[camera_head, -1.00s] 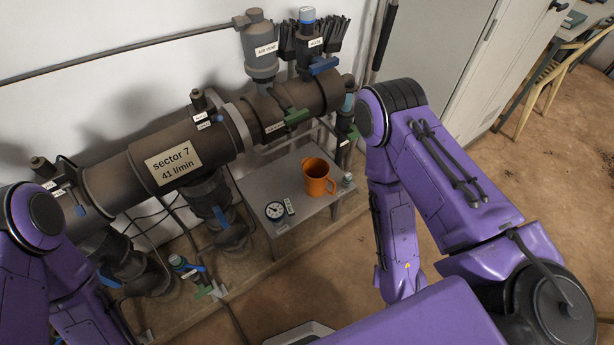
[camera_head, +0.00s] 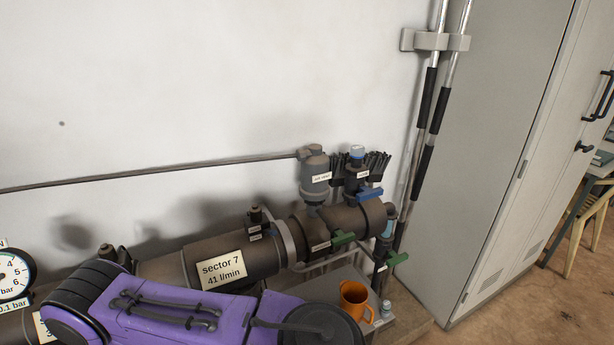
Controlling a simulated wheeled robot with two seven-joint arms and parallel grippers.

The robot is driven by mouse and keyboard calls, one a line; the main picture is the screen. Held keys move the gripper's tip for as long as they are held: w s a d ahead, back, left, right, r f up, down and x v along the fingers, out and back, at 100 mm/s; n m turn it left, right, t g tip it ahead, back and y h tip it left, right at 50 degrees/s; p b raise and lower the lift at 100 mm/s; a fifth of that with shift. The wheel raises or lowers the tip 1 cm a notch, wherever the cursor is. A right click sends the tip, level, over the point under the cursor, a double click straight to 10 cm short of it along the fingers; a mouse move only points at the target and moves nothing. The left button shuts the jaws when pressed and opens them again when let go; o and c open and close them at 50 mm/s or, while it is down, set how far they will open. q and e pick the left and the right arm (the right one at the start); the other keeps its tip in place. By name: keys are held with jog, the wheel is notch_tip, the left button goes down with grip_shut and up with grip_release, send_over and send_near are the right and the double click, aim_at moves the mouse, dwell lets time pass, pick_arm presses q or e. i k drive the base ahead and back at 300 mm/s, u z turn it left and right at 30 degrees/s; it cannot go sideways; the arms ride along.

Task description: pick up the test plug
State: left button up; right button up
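I cannot identify the test plug for certain. A small grey fitting (camera_head: 386,309) stands on the low stand (camera_head: 330,282), just right of the orange mug (camera_head: 355,300); it is too small to read. Neither of my grippers shows. One of my purple arms crosses the lower left and hides part of the stand and of the pipe.
The brown manifold pipe (camera_head: 165,270) with its "sector 7" sign (camera_head: 220,270) runs along the wall. It carries a grey air vent (camera_head: 314,178), a blue-handled valve (camera_head: 369,194) and green handles (camera_head: 343,238). A pressure gauge (camera_head: 14,275) is far left. A grey cabinet (camera_head: 490,130) stands right.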

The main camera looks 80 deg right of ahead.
aim_at(386, 304)
jog(key=u, duration=0.15)
jog(key=k, duration=1.15)
jog(key=z, duration=1.6)
